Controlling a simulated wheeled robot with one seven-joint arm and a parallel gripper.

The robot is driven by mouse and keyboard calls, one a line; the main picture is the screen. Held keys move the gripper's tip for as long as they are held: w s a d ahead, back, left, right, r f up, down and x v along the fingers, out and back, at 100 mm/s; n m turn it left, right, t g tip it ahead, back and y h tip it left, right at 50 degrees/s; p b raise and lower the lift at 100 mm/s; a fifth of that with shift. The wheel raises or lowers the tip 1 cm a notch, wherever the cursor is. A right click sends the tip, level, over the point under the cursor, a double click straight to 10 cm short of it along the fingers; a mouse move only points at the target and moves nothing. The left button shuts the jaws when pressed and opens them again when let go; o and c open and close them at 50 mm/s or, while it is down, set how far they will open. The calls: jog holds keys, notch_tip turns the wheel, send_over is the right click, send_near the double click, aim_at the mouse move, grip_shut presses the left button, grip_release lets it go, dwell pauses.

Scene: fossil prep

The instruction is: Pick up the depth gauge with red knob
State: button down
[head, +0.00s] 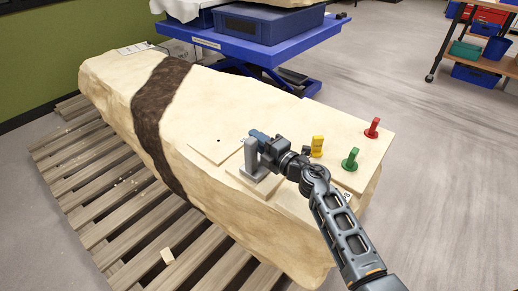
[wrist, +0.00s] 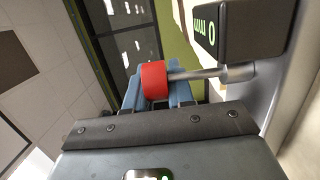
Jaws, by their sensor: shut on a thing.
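The depth gauge (head: 251,158) is a grey upright body on the pale block, at the left end of my gripper (head: 258,138) in the head view. In the wrist view its red knob (wrist: 154,80) sits between the blue fingers of my gripper (wrist: 158,98), which are shut on it. A metal shaft runs from the knob to the gauge's dark housing (wrist: 240,30), whose green display reads 0 mm. The gauge looks upright in the head view. I cannot tell whether its foot touches the surface beneath.
The large pale block (head: 220,100) has a dark band (head: 160,100) and rests on wooden slats (head: 90,185). Red (head: 372,128), yellow (head: 317,146) and green (head: 350,160) pegs stand right of my gripper. A blue lift table (head: 215,40) is behind. Open floor (head: 440,150) lies right.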

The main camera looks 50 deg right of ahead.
jog(key=shift+r+p, duration=0.4)
jog(key=shift+r, duration=0.35)
jog(key=s+d+r+p, duration=0.4)
jog(key=s+d+r, duration=0.4)
jog(key=r, duration=0.2)
jog(key=w+a+f+p, duration=0.3)
jog(key=w+a+f, duration=0.1)
jog(key=w+a, duration=0.5)
jog(key=f+b, duration=0.4)
jog(key=b, duration=0.1)
jog(key=s+f+b, duration=0.1)
jog(key=f+b, duration=0.1)
jog(key=b, duration=0.1)
jog(key=shift+a, duration=0.25)
jog(key=shift+f+b, duration=0.45)
jog(key=shift+f, duration=0.05)
jog(key=c, duration=1)
grip_release()
jog(key=shift+o, duration=0.5)
jog(key=shift+s+f, duration=0.1)
jog(key=shift+f, duration=0.15)
jog(key=shift+s+a+r, duration=0.1)
jog(key=shift+s+a, duration=0.05)
jog(key=shift+s, duration=1.15)
jog(key=shift+s+a, duration=0.2)
jog(key=shift+s, duration=1.05)
jog(key=shift+s+a+r, duration=0.1)
jog(key=shift+s+a, duration=0.05)
jog(key=shift+s, duration=1.15)
